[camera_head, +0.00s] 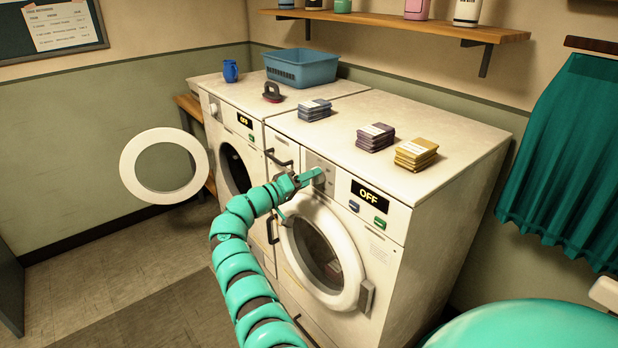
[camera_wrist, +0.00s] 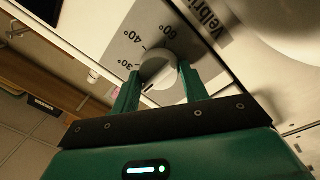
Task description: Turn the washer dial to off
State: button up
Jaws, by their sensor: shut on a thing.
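The right washer (camera_head: 385,235) is white, with its round door closed and dark packets behind the glass. Its black display (camera_head: 368,195) reads OFF. In the wrist view its round pale dial (camera_wrist: 160,68) sits on a grey plate marked 30°, 40° and 60°. A short dark line shows on the dial's lower-left part. My gripper (camera_wrist: 158,78) is shut on the dial, one green finger on each side. In the head view my gripper (camera_head: 313,177) is at the right washer's control panel and hides most of the dial.
The left washer (camera_head: 228,150) has its round door (camera_head: 165,166) swung open to the left. On top are a blue basin (camera_head: 301,70), a blue mug (camera_head: 230,71) and folded stacks, including a yellow one (camera_head: 416,153). A shelf (camera_head: 400,25) hangs above.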

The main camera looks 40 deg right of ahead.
jog(key=shift+n, duration=0.3)
jog(key=o, duration=1)
jog(key=a, duration=0.5)
jog(key=a+b, duration=0.1)
jog(key=a, duration=0.5)
jog(key=a+f+b, duration=0.1)
jog(key=a, duration=0.5)
jog(key=shift+s+a, duration=0.2)
jog(key=shift+a, duration=0.05)
